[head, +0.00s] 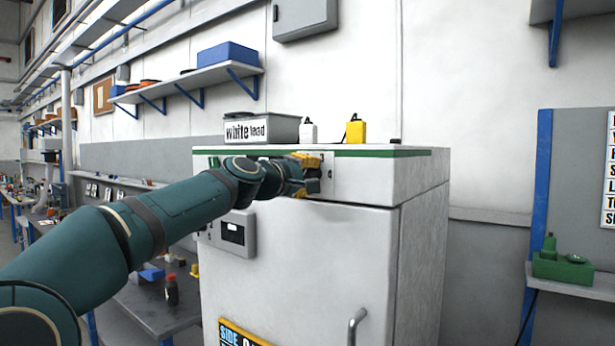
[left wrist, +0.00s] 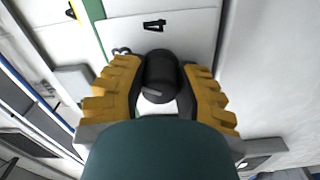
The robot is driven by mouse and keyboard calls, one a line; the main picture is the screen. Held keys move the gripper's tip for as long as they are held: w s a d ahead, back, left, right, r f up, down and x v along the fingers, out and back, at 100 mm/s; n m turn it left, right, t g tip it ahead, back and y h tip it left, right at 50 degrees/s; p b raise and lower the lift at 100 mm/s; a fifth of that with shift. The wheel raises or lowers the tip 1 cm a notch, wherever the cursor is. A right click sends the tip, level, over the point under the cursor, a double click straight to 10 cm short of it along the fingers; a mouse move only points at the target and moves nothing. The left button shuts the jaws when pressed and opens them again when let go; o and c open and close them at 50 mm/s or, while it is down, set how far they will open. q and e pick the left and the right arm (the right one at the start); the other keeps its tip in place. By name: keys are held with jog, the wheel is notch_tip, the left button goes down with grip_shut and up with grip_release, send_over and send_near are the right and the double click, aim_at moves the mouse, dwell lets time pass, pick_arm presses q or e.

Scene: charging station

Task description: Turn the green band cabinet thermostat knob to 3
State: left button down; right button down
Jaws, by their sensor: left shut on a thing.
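The white cabinet (head: 290,260) with a green band (head: 385,153) along its top edge stands in the middle of the head view. My left gripper (head: 311,176) is at the upper front panel of the cabinet and hides the knob there. In the left wrist view, the black thermostat knob (left wrist: 160,78) sits between the yellow fingers of the left gripper (left wrist: 160,92), which is shut on it. A pale pointer line shows on the knob. My right gripper is not in view.
On the cabinet top stand a box marked "white lead" (head: 262,128), a white block (head: 308,131) and a yellow block (head: 356,131). A door handle (head: 355,325) sticks out below. A grey control box (head: 236,233) is on the front. Wall shelves are at left; a green device (head: 563,265) is at right.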

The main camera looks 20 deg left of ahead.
pick_arm(q)
jog(key=c, duration=0.6)
grip_release()
jog(key=shift+d, duration=0.1)
jog(key=v, duration=1.2)
